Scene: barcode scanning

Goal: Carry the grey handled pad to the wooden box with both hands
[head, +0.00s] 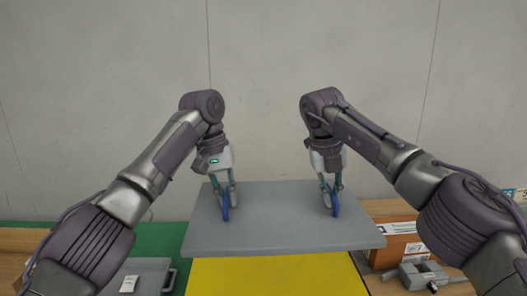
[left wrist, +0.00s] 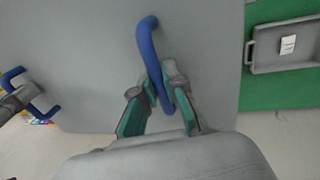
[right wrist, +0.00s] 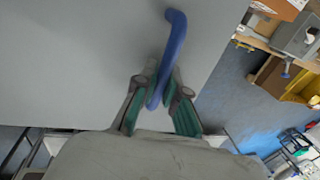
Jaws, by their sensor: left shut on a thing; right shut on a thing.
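The grey pad (head: 280,222) is a flat board with two blue handles, held up above the table in the head view. My left gripper (head: 224,205) is shut on the left blue handle (left wrist: 147,40), as the left wrist view shows. My right gripper (head: 331,203) is shut on the right blue handle (right wrist: 175,35), as the right wrist view shows. The pad looks about level, its right side slightly lower in the head view. The brown wooden box (head: 396,243) is at the right, partly hidden by the pad and my right arm.
A yellow surface (head: 275,278) lies below the pad. A grey tray (head: 150,272) with a white label lies on a green mat (head: 152,240) at the left. A grey device (head: 415,275) is in front of the box. A plain wall stands behind.

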